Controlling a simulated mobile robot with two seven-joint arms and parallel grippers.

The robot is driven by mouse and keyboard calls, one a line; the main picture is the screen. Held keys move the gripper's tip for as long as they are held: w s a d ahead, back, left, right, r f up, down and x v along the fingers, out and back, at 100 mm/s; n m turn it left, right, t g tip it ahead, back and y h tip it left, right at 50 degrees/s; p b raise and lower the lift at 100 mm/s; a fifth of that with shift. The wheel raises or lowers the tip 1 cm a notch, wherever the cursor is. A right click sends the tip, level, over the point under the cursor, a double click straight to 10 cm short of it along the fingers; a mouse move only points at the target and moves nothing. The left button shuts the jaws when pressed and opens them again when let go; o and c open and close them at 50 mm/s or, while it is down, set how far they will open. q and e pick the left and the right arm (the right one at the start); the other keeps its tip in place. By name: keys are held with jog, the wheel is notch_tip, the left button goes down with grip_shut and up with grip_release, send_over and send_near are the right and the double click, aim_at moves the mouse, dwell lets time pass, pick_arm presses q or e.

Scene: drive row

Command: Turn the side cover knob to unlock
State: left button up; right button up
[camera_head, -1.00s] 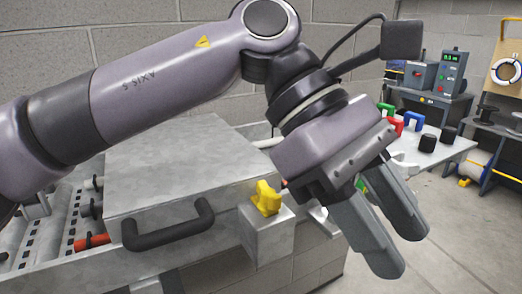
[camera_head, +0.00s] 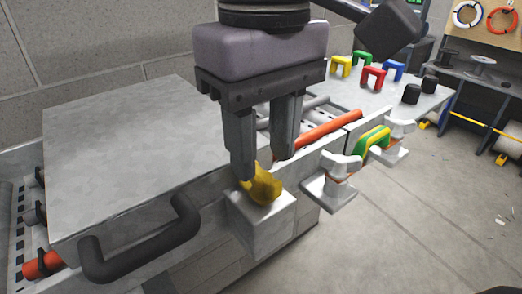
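The yellow knob (camera_head: 262,187) sits on top of a light grey block (camera_head: 262,221) at the front corner of the metal side cover (camera_head: 130,150). The cover lies flat and has a black handle (camera_head: 140,243) on its front. My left gripper (camera_head: 262,168) points down over the knob with its two fingers apart. The near left finger is beside the knob and overlaps its left edge in the picture. The other finger is behind and to the right of it. I cannot tell whether either finger touches the knob. My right gripper is not in view.
Right of the knob are white clamp-like fittings (camera_head: 337,178) and a green-yellow piece (camera_head: 373,140). Red rods (camera_head: 330,128) run behind. A table with coloured brackets (camera_head: 373,77) and black cylinders (camera_head: 411,93) stands farther back.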

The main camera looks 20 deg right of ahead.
pick_arm(q)
jog(key=shift+f, duration=1)
grip_shut()
jog(key=shift+n, duration=0.4)
jog(key=n, duration=0.4)
jog(key=n+b, duration=0.1)
jog(key=n, duration=0.8)
jog(key=shift+b, duration=0.35)
jog(key=shift+n+b, duration=0.3)
jog(key=shift+n, duration=1.7)
jog(key=shift+r, duration=0.1)
